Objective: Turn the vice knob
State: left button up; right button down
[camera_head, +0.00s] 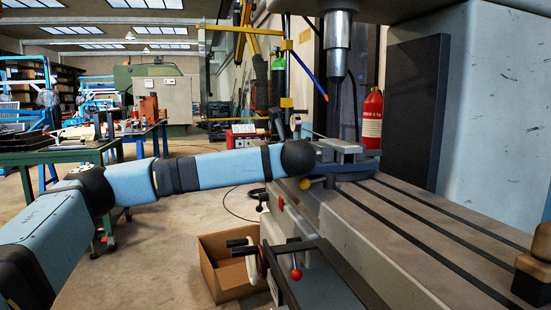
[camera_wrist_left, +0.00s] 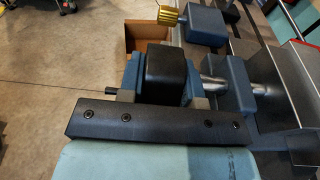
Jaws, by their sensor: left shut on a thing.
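The blue vice (camera_head: 345,167) with grey jaws stands at the end of the slotted machine table. My left arm reaches it from the left. The left gripper is hidden behind the arm's end in the head view. In the left wrist view my left gripper (camera_wrist_left: 163,98) shows past its dark bar, with a black rounded block (camera_wrist_left: 166,67) between the fingers. I cannot tell whether this block is the vice knob. A yellow ribbed knob (camera_wrist_left: 168,15) on a blue block (camera_wrist_left: 205,22) is apart from the fingers. My right gripper is not in view.
The slotted machine table (camera_head: 430,225) extends right and towards me. A spindle (camera_head: 338,45) hangs above the vice. A cardboard box (camera_head: 228,270) stands on the floor below, beside crank handles (camera_head: 260,250). A fire extinguisher (camera_head: 371,120) stands behind.

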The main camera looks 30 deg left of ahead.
pick_arm(q)
jog(key=o, duration=0.9)
jog(key=shift+r, duration=0.25)
notch_tip(320, 180, up, 5)
jog(key=shift+f+p, duration=0.1)
jog(key=shift+p, duration=0.95)
notch_tip(320, 180, up, 15)
jog(key=p, duration=0.4)
jog(key=shift+f, duration=0.15)
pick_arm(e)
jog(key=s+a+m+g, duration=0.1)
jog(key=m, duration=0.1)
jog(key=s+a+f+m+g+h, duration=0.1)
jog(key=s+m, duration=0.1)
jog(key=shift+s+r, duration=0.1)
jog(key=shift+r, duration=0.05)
